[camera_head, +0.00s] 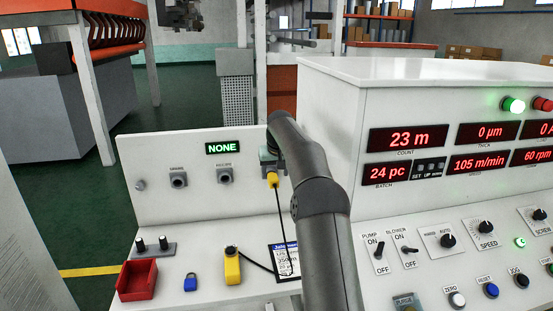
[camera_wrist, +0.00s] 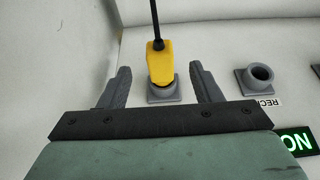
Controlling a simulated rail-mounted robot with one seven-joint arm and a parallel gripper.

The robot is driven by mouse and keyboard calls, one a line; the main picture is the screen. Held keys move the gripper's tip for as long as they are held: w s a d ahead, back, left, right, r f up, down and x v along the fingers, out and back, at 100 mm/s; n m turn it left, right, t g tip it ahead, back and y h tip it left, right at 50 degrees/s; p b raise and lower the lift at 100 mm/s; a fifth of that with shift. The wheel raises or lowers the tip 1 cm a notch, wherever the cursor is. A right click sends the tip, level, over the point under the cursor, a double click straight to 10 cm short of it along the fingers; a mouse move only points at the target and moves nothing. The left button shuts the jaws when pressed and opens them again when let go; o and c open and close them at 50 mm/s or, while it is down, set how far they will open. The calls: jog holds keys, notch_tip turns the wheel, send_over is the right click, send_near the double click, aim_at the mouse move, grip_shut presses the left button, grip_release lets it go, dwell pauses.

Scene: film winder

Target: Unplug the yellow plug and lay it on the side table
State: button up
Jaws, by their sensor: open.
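The yellow plug (camera_head: 272,180) sits at a socket on the upright white panel, with a black cable hanging from it. In the wrist view the plug (camera_wrist: 159,65) meets a grey square-based socket (camera_wrist: 164,94). My gripper (camera_wrist: 160,68) is open, with one grey finger on each side of the plug and a visible gap to both. In the head view my arm hides most of my gripper (camera_head: 268,157), which is at the plug. The white side table (camera_head: 205,275) lies below the panel.
Two empty sockets (camera_head: 178,180) (camera_head: 225,175) are left of the plug under a NONE display (camera_head: 223,147). On the table are a red bin (camera_head: 137,280), blue padlock (camera_head: 190,282), yellow box (camera_head: 232,266) and printed card (camera_head: 284,258). A control console (camera_head: 440,200) stands right.

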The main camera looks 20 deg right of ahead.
aim_at(274, 180)
jog(key=shift+p+x, duration=0.35)
jog(key=shift+x, duration=2.25)
jog(key=c, duration=1.2)
